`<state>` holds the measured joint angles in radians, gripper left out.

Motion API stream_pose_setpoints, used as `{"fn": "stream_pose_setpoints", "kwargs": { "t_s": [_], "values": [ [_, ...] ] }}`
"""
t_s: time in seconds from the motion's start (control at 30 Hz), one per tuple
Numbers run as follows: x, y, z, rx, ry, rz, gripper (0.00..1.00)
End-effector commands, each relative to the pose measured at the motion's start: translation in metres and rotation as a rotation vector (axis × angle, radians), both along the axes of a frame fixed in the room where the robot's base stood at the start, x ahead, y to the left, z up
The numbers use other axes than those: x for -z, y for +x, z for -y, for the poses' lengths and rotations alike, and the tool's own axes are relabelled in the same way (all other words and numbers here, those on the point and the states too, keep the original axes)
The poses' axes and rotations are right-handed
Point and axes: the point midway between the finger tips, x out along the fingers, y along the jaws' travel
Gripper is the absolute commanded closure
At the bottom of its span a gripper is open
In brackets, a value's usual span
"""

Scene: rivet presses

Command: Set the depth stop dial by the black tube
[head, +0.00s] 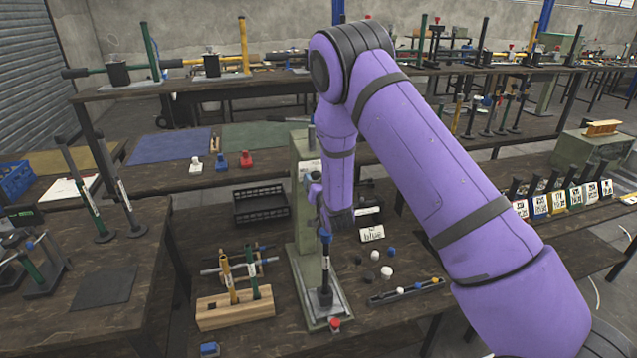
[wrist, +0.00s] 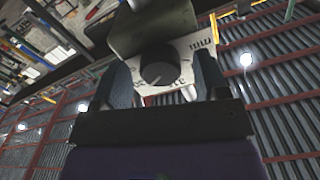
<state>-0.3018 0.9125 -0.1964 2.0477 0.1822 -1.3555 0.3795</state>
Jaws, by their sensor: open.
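The depth stop dial (wrist: 160,66) is a round black knob with a pale pointer mark on a white lettered plate (wrist: 200,48). In the wrist view it sits between the two dark fingers of my gripper (wrist: 163,76), which are open on either side of it. I cannot tell whether either finger touches it. In the head view my arm hides the dial. The grey-green press (head: 305,220) stands beside my wrist. An upright rod, blue above and black below (head: 325,285), stands at its base. I cannot tell whether this is the black tube.
A wooden rack (head: 235,310) with yellow and green tubes stands left of the press. A black crate (head: 262,205) is behind it. A card reading "blue" (head: 372,233), several knobs and a dark tray (head: 405,291) lie to the right. A dark mat (head: 105,287) lies on the left bench.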

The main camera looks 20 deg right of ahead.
Motion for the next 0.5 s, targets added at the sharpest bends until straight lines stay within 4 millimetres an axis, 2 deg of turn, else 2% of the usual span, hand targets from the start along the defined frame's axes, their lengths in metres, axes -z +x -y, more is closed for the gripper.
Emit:
{"fn": "stream_pose_setpoints", "kwargs": {
  "t_s": [0.03,0.07,0.2,0.27,0.5],
  "values": [
    [0.0,-0.0001,0.0,0.0,0.0,0.0,0.32],
    [0.0,-0.0001,0.0,0.0,0.0,0.0,0.37],
    [-0.0001,-0.0002,0.0,0.0,0.0,0.0,0.69],
    [-0.0001,-0.0003,0.0,0.0,0.0,0.0,0.82],
    [-0.0001,-0.0003,0.0,0.0,-0.014,0.0,0.82]
  ]
}}
